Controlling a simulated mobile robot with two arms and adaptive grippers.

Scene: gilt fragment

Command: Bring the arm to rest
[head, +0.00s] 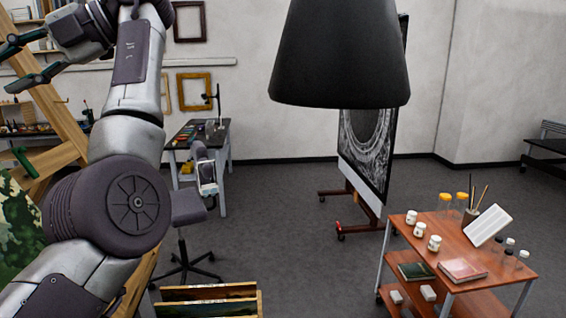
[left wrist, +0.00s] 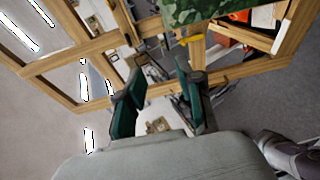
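My left arm rises through the left side of the head view, bent and raised. Its gripper (head: 12,66) is at the upper left, with its two fingers spread apart and nothing between them. In the left wrist view the same gripper (left wrist: 158,78) shows two dark fingers with green pads, apart and empty. A wooden easel frame (left wrist: 95,45) lies beyond the fingers in that view; I cannot tell how close it is. In the head view the easel (head: 50,100) stands behind and beside the left arm. My right gripper is not in view.
A black lampshade (head: 340,55) hangs at the top middle. A wooden cart (head: 455,245) with jars, books and brushes stands at the right. A large dark picture (head: 368,140) on a wheeled stand, a stool (head: 187,210) and a workbench (head: 222,165) stand farther back. The middle floor is clear.

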